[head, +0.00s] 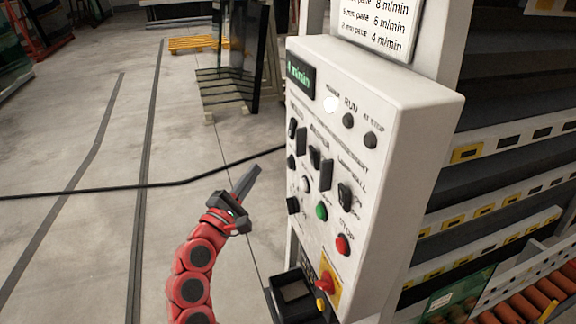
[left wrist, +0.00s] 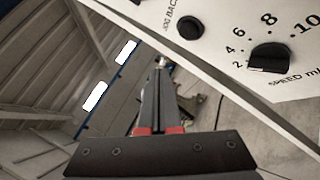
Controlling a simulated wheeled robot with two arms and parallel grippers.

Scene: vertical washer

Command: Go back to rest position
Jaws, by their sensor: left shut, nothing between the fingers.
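My left gripper (head: 246,182) is shut and empty. It is in front of the left side of a white control panel (head: 425,110), apart from it in the head view. In the left wrist view the closed fingers (left wrist: 160,75) point away, with the panel (left wrist: 225,30) above and to the right. The panel carries a speed knob (left wrist: 269,57), a green button (head: 321,211), a red stop button (head: 343,244) and a red knob on a yellow plate (head: 326,282). Its green display (head: 299,78) is lit. My right gripper is in neither view.
A black cable (head: 120,190) runs across the grey floor behind my arm. A glass rack (head: 228,85) and a yellow pallet (head: 198,44) stand farther back. The washer's dark slatted body (head: 515,100) and orange rollers (head: 510,300) are at right. The floor at left is open.

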